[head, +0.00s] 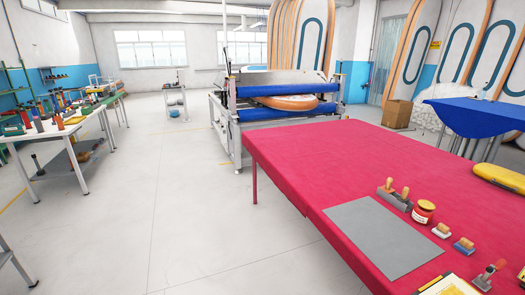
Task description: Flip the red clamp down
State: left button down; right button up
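A grey machine frame with blue rollers (285,112) stands in the middle distance, past the far left corner of the red table. An orange-edged board (288,102) lies in the machine. Small parts on this machine are too far off to tell apart. Neither of my grippers nor my arms show in this view.
A red-covered table (340,170) fills the right foreground, with a grey sheet (382,238), a jar (423,211) and several hand tools on it. Cluttered workbenches (62,128) line the left. A cardboard box (397,113) stands back right. The grey floor (170,200) between is clear.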

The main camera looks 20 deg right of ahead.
aim_at(500, 264)
jog(key=i+j+z, duration=0.1)
jog(key=z, duration=0.4)
jog(key=i+j+z, duration=0.2)
jog(key=z, duration=0.3)
jog(key=i+j+z, duration=0.15)
jog(key=z, duration=0.3)
jog(key=j+z, duration=0.35)
jog(key=z, duration=0.15)
jog(key=i+j+z, duration=0.1)
jog(key=j+z, duration=0.2)
jog(key=z, duration=0.2)
jog(key=j+z, duration=0.25)
jog(key=z, duration=0.25)
jog(key=k+j+z, duration=0.1)
jog(key=j+z, duration=0.15)
jog(key=z, duration=0.25)
